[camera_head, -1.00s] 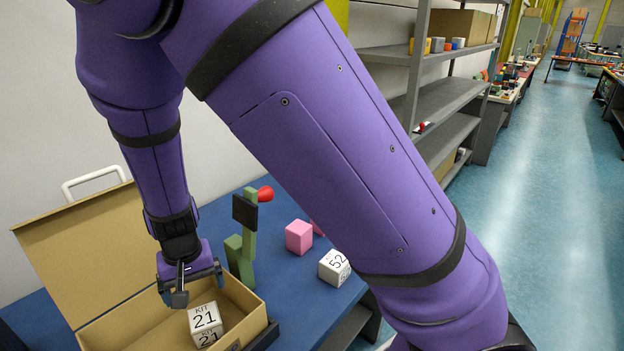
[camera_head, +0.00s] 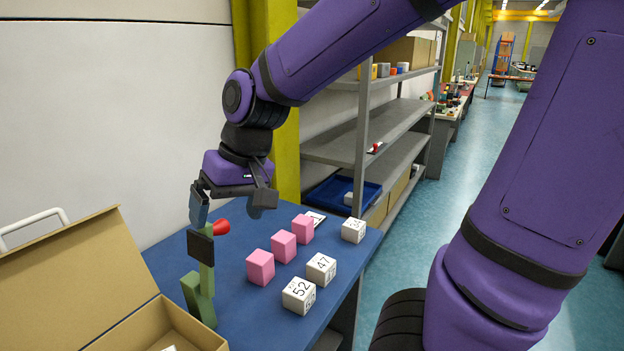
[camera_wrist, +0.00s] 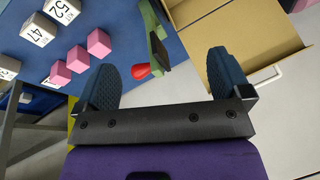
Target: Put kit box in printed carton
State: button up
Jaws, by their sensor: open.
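The cardboard carton (camera_head: 75,283) stands open at the lower left, lid raised; it also shows in the wrist view (camera_wrist: 236,22). Only a sliver of something white shows inside it at the bottom edge. White numbered boxes stand on the table's right side: one marked 52 (camera_head: 299,295), one marked 47 (camera_head: 321,269) and a farther one (camera_head: 353,230) whose print is hard to read. My gripper (camera_head: 230,203) is open and empty, above the back of the table. Its two fingers are apart in the wrist view (camera_wrist: 163,70).
A green post mechanism (camera_head: 200,285) with a black plate and red knob (camera_head: 221,227) stands between carton and boxes, below my gripper. Several pink blocks (camera_head: 260,267) stand beside the white boxes. A grey shelf (camera_head: 370,140) with a blue tray (camera_head: 340,193) is behind.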

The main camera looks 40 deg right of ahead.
jog(key=s+d+r+t+h, duration=0.3)
jog(key=s+d+r, duration=0.3)
jog(key=s, duration=0.5)
jog(key=shift+d+r, duration=0.2)
jog(key=shift+d, duration=0.65)
